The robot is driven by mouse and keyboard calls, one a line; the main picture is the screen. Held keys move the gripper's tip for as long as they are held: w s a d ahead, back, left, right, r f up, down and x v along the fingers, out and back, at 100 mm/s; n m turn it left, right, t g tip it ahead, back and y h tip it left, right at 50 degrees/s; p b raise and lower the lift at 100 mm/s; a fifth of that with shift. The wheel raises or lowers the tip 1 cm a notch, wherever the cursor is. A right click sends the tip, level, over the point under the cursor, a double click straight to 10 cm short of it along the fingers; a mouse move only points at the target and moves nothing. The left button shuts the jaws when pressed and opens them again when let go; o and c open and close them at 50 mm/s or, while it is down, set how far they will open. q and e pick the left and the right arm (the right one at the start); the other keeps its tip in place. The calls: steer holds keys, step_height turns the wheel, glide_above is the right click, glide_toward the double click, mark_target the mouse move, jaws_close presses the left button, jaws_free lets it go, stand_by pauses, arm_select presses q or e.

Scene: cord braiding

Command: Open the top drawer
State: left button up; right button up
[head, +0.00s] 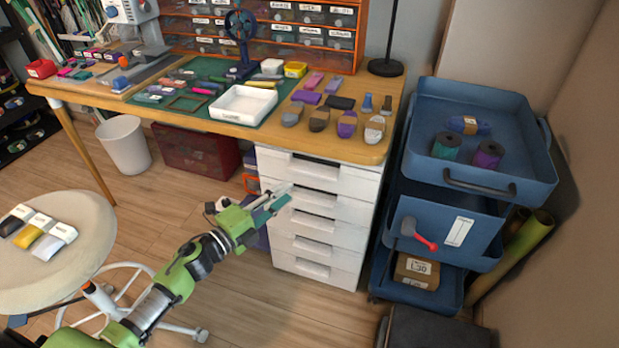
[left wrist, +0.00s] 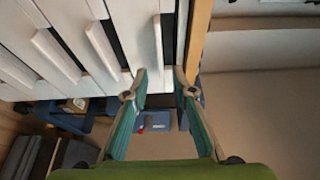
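The white drawer unit (head: 318,258) stands under the right end of the wooden desk. Its top drawer (head: 350,182) is the uppermost white front, just below the desktop, and looks shut. My left gripper (head: 287,194) is in front of the upper drawers, with its teal fingers apart. In the left wrist view, my left gripper (left wrist: 160,75) is open and empty. The end of the top drawer's handle (left wrist: 158,42) appears in line with the gap between the fingertips; I cannot tell whether they touch it. My right gripper is not in view.
The desk edge (head: 215,137) overhangs the drawers. A blue cart (head: 490,190) stands close on the right. A round stool (head: 85,235) is at the left, and a white bin (head: 124,146) stands under the desk. Bare floor (head: 290,310) lies in front of the drawers.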

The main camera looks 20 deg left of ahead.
mark_target(310, 175)
arm_select(q)
steer(key=x, duration=0.9)
steer(key=shift+b, duration=0.4)
steer(key=shift+w+d, duration=0.25)
steer(key=shift+w, duration=0.2)
jaws_close()
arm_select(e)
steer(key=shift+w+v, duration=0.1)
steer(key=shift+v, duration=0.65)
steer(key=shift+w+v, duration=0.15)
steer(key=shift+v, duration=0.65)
